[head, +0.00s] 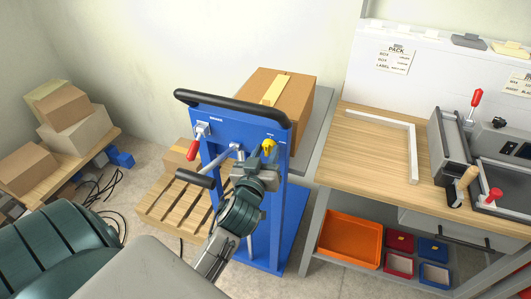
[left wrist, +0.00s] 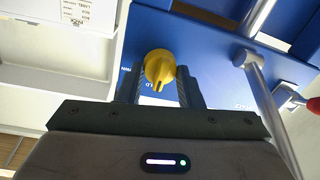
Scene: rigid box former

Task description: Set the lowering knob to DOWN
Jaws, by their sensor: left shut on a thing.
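The lowering knob (left wrist: 159,68) is yellow and sits on the blue panel of the lift (left wrist: 205,55). In the head view the knob (head: 268,147) is near the panel's upper right, just beyond my left gripper (head: 262,160). In the left wrist view my left gripper (left wrist: 160,85) has a dark finger on each side of the knob and is shut on it. The knob's ridge points roughly toward the gripper's palm. Labels beside the knob are partly covered by the fingers and too small to read surely. My right gripper is not seen.
The lift has a black handlebar (head: 230,107), a red-gripped lever (head: 193,148) and a black-gripped crank (head: 195,178). A cardboard box (head: 292,105) stands behind it. A wooden-topped bench (head: 365,150) is at right. A slatted pallet (head: 170,205) is at left.

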